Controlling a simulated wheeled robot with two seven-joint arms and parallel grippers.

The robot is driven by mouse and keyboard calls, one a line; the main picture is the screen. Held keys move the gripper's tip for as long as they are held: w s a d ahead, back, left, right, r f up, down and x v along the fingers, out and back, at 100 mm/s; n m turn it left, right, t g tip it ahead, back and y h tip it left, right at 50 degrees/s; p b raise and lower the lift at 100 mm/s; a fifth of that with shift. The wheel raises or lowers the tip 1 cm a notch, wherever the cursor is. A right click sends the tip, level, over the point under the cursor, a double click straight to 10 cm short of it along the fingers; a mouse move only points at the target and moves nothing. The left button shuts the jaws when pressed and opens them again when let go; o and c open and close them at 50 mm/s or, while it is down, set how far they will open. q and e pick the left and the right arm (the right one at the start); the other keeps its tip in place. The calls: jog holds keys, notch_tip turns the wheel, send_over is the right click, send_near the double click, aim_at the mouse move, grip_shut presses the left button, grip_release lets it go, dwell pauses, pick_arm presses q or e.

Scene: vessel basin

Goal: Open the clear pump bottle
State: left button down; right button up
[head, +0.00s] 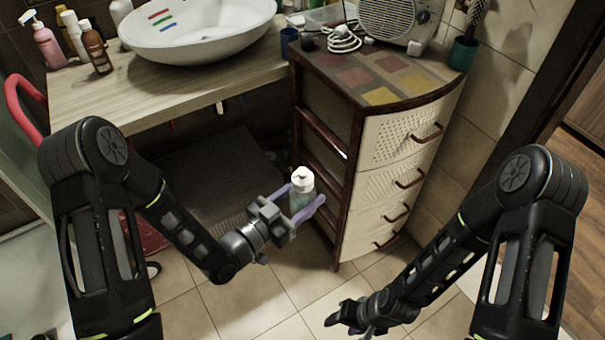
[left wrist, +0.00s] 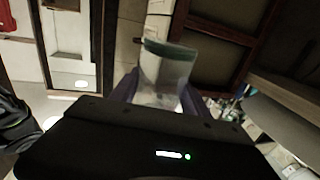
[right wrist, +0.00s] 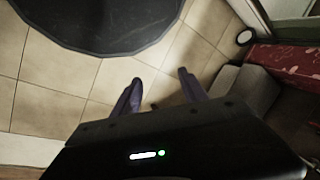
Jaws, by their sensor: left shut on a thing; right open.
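The clear pump bottle (head: 300,194) with a white pump top (head: 302,178) is held upright in the air in front of the drawer cabinet. My left gripper (head: 306,212) is shut around its body, with purple fingers on both sides. In the left wrist view the bottle's see-through body (left wrist: 166,72) with a green band shows between the fingers; its top is not clear there. My right gripper (head: 350,318) is low over the floor at the right, away from the bottle. In the right wrist view its fingers (right wrist: 158,90) are apart and empty.
A drawer cabinet (head: 395,150) stands behind the bottle, with a radio (head: 398,20) and a white cable (head: 335,38) on top. A wooden counter (head: 90,90) holds a white basin (head: 195,30) and several bottles. Tiled floor (head: 240,305) lies open between my arms.

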jog(key=shift+o, duration=0.9)
jog(key=w+r+m, duration=0.1)
jog(key=w+m, duration=0.1)
jog(key=w, duration=0.4)
jog(key=shift+w+m, duration=0.2)
jog(key=shift+m, duration=0.1)
jog(key=w+a+r+m+h, duration=0.25)
jog(key=w+r+m, duration=0.95)
jog(key=w+r, duration=0.85)
jog(key=s+a+r+m, duration=0.2)
jog(key=a+r, duration=0.1)
jog(key=r, duration=0.3)
jog(key=s+a+r+m+h, duration=0.1)
jog(key=a+r+m, duration=0.2)
jog(key=r, duration=0.3)
jog(key=s+a+r+m, duration=0.2)
jog(key=a+r, duration=0.1)
jog(key=r, duration=0.3)
jog(key=shift+s+a+r+g+h, duration=0.2)
jog(key=shift+s+r+g+h, duration=0.1)
jog(key=shift+r+h, duration=0.1)
jog(key=shift+f, duration=0.1)
